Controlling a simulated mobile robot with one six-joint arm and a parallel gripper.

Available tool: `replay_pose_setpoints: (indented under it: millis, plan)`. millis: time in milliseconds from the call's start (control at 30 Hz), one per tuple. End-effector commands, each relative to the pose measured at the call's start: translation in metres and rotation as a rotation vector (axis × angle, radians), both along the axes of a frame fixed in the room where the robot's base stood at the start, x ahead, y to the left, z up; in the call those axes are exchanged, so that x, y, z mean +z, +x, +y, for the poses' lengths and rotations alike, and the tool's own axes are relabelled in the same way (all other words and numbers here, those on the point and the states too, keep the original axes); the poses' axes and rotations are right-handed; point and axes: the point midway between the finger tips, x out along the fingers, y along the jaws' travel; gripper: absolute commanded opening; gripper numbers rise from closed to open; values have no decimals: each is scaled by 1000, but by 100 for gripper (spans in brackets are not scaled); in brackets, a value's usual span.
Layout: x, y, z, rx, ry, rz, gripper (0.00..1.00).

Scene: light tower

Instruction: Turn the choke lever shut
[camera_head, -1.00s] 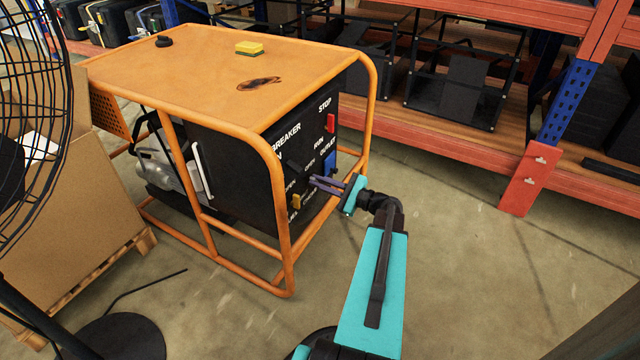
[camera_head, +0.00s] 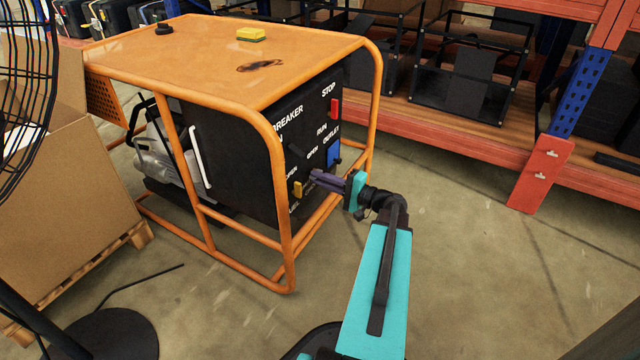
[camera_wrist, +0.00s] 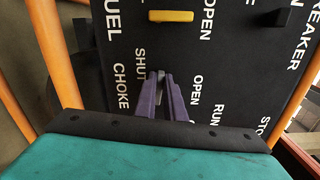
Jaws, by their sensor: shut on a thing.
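The black generator panel (camera_head: 290,150) faces my arm and carries white lettering. In the wrist view, the words CHOKE, SHUT and OPEN stand around the small grey choke lever (camera_wrist: 161,78), which is mostly hidden between my purple fingers. My gripper (camera_head: 314,178) reaches the lower part of the panel, and it also shows in the wrist view (camera_wrist: 162,80). Its fingers are shut on the choke lever. The lever's exact angle is hard to tell. A yellow fuel lever (camera_wrist: 171,16) lies across the panel farther up in the wrist view, apart from my fingers.
The orange frame (camera_head: 277,165) surrounds the panel, with a post left of my gripper. A red switch (camera_head: 336,108) and a blue outlet (camera_head: 334,153) sit above my gripper. A yellow sponge (camera_head: 251,34) lies on top. Floor to the right is clear.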

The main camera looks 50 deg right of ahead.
Motion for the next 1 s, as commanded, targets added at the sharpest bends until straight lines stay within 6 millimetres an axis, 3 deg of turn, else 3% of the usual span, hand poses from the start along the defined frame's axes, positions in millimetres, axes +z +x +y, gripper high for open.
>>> replay_pose_setpoints:
  millis: [300,767,800,867,1000]
  plan:
    - [-6,-1,1,2,-126,-28,0]
    - [-6,-1,1,2,-142,-32,0]
    - [-6,-1,1,2,-143,-31,14]
    - [-5,-1,1,2,-142,-32,24]
    - [-5,0,1,2,-141,-33,28]
